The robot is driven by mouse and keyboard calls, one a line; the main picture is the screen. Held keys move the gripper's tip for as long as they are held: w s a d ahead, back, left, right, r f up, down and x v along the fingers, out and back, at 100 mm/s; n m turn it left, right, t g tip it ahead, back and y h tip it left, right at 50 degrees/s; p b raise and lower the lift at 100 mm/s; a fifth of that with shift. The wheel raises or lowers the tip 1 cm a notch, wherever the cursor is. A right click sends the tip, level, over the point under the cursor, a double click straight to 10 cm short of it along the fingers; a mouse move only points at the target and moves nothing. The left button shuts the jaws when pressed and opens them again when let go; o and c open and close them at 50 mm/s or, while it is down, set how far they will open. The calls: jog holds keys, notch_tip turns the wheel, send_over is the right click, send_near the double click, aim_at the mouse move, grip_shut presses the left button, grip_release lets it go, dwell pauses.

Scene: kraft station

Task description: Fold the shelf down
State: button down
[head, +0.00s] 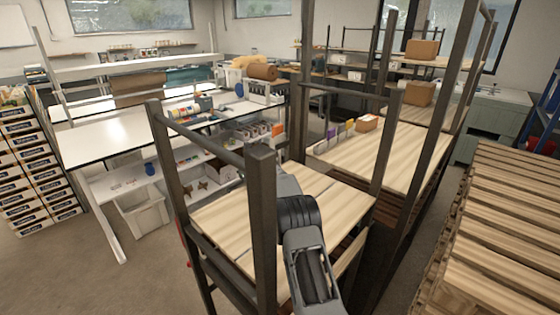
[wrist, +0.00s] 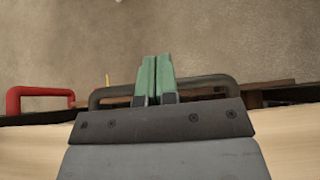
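A light wooden shelf board (head: 232,218) lies flat inside a dark metal frame (head: 262,215) in the middle of the head view. I cannot tell for certain that it is the task's shelf. Pale wood (wrist: 30,148) also fills the lower edge of the wrist view. My gripper (wrist: 155,62) has green fingertips close together, with only a thin line between them and nothing seen between them. A dark rounded handle (wrist: 222,79) runs crosswise behind the fingers; contact cannot be told. A red handle (wrist: 38,92) sticks out to the left, apart from my gripper. My gripper is hidden in the head view.
A second wooden-topped bench (head: 360,155) stands behind, with a small box (head: 367,123) on it. Slatted wood (head: 505,215) stands at the right. A white workbench (head: 105,135) and stacked boxes (head: 35,165) are at left. Open floor (head: 75,270) lies at front left.

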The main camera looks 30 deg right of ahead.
jog(key=b+v, duration=0.3)
jog(key=v, duration=0.9)
jog(key=shift+s+d+b, duration=0.1)
jog(key=shift+d+b, duration=0.1)
jog(key=shift+b, duration=0.15)
jog(key=shift+s+r, duration=0.35)
jog(key=shift+s, duration=0.05)
jog(key=shift+d, duration=0.1)
